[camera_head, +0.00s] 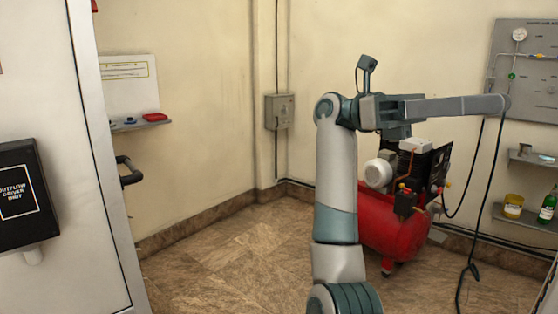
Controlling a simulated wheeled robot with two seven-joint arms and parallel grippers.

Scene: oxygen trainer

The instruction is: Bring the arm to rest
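My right arm (336,170) rises from the bottom of the head view, right of the middle, and bends at the top to the right. Its gripper (492,105) points right, level, in front of the wall near the gauge panel. The fingers show as one long grey bar, seen from the side, so I cannot tell whether they are apart. I see nothing held at the tips. My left arm and gripper are not in view.
A red compressor (392,224) stands on the floor behind my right arm. A gauge panel (530,40) and shelves with a yellow tub (513,206) and green bottle (547,207) are at right. A white door (85,200) is at left. The middle floor is clear.

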